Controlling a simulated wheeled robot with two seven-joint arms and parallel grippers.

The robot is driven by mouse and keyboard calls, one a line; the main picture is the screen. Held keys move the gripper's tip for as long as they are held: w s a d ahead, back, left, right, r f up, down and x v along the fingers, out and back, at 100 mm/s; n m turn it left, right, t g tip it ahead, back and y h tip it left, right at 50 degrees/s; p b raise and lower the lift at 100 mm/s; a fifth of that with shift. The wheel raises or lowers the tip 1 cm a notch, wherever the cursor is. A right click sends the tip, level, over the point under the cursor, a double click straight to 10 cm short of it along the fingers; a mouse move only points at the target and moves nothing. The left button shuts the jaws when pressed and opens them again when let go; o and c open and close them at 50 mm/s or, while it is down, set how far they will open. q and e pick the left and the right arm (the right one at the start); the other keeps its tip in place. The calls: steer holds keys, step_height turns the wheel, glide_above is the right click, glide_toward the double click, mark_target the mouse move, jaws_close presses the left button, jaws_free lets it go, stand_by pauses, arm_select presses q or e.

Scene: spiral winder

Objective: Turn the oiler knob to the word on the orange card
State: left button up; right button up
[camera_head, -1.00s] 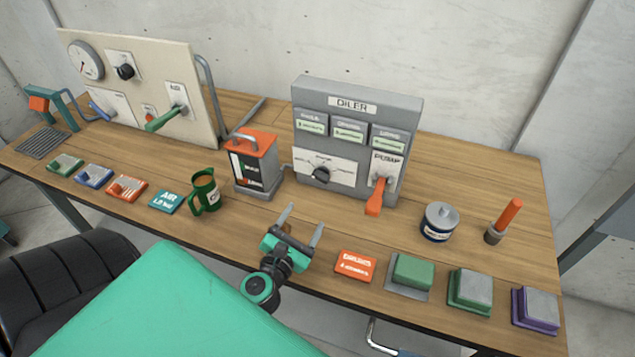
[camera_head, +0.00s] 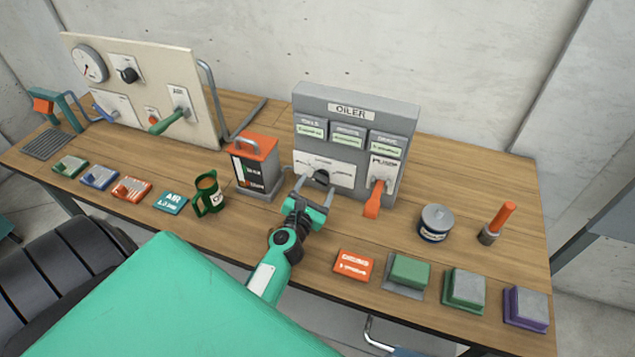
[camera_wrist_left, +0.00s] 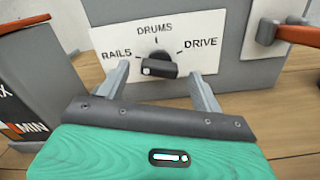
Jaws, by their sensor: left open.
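The grey oiler box (camera_head: 400,110) stands at the back of the bench. Its black knob (camera_head: 321,177) sits on a white plate at lower left. In the left wrist view the knob (camera_wrist_left: 158,66) is centred below DRUMS, between RAILS at left and DRIVE at right. A small white mark shows near the left end of its face; I cannot tell surely which word it points to. My left gripper (camera_head: 314,190) is open in front of the knob, one finger to each side, apparently not touching. The orange card (camera_head: 353,264) lies at the front edge, its text too blurred to read.
The orange-handled pump lever (camera_head: 373,199) is close right of the knob. A lidded tin (camera_head: 436,223) and several coloured blocks are at right.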

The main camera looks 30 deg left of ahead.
arm_select(q)
steer(key=shift+w+a, duration=0.15)
steer(key=shift+w, duration=0.6)
steer(key=c, duration=1)
